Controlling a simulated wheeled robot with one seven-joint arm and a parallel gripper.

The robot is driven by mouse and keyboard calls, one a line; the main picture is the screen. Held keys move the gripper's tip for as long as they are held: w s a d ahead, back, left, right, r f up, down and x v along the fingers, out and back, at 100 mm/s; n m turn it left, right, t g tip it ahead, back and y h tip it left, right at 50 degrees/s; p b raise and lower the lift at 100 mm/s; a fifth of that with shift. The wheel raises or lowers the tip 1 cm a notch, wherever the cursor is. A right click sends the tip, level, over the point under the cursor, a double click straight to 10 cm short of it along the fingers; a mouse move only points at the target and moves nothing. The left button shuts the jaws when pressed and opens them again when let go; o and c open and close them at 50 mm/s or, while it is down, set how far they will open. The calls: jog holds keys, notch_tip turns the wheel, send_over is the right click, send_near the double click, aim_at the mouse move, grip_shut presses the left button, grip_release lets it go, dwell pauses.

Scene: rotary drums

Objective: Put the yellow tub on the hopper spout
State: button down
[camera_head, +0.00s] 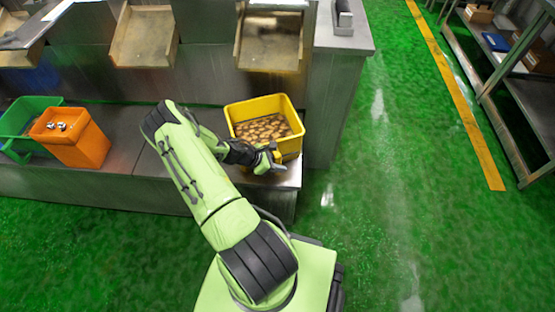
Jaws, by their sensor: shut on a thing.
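The yellow tub (235,112) is at the right end of the low metal bench, filled with many small brown pieces. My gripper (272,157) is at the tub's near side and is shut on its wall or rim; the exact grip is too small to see. The tub looks about upright. I cannot tell whether its base touches the bench. Metal chutes that may be hopper spouts open above the bench: one (271,52) behind the tub and another (143,38) to its left. None of them is labelled.
An orange bin (85,148) with small metal parts and a green bin (22,125) stand on the bench (125,172) at the left. A metal shelf rack (530,95) stands at the far right. The green floor (375,200) between bench and rack is clear.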

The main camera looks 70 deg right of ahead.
jog(key=shift+d, duration=0.15)
jog(key=c, duration=1.3)
grip_release()
jog(key=shift+f, duration=0.3)
jog(key=o, duration=0.4)
jog(key=shift+o, duration=0.2)
jog(key=shift+a+r, duration=0.1)
jog(key=shift+a, duration=0.1)
